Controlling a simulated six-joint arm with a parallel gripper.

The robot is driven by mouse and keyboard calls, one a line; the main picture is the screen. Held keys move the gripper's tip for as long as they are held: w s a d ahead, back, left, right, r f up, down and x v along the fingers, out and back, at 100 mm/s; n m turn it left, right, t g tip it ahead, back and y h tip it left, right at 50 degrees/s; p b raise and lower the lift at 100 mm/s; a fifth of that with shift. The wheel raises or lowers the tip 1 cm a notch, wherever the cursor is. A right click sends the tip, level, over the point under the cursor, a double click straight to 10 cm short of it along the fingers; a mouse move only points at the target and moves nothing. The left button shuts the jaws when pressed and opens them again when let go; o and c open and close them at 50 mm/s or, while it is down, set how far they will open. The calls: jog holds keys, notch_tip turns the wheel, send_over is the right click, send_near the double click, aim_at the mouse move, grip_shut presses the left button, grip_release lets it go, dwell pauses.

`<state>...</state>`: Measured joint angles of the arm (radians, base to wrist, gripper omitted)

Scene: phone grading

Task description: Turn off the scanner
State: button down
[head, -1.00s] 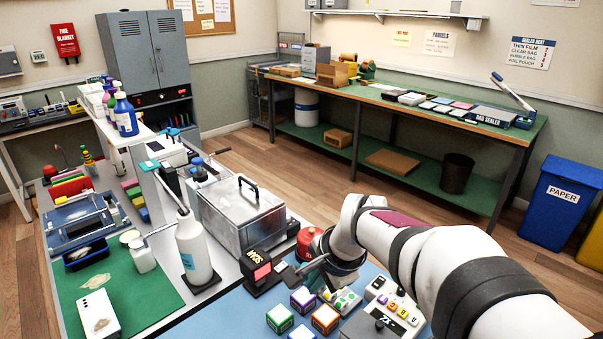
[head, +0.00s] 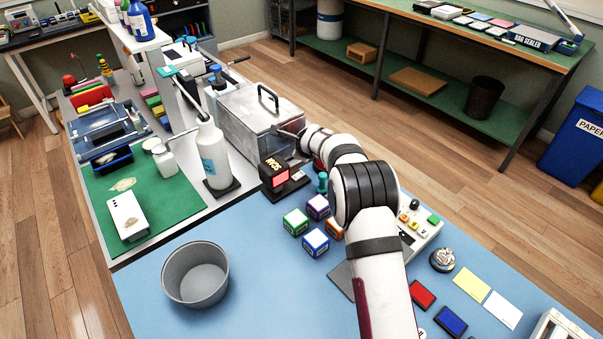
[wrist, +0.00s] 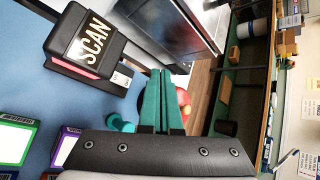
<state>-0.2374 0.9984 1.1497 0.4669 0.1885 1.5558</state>
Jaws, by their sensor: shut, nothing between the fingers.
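The scanner (head: 275,171) is a small black block marked SCAN on a black base, on the blue mat near its far edge. Its front face glows red in the head view. In the wrist view the scanner (wrist: 88,42) is at the upper left, with a red glow along its lower edge. My gripper (wrist: 160,73) has its teal fingers shut together and empty, to the right of the scanner and apart from it. In the head view my gripper (head: 278,131) is small, above and behind the scanner, by the metal box. No switch on the scanner can be made out.
The lidded metal box (head: 245,118) stands just behind the scanner. A red round thing (wrist: 184,100) shows behind my fingers. A teal-handled thing (head: 322,184) and several coloured cubes (head: 296,222) are near the scanner. A grey bowl (head: 196,276) stands front left.

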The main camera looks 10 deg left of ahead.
send_over(303, 179)
jog(key=shift+a+f, duration=0.1)
jog(key=shift+f, duration=4.25)
jog(key=shift+f, duration=0.45)
jog(key=shift+f, duration=0.3)
jog(key=shift+r, duration=0.1)
jog(key=shift+r, duration=0.65)
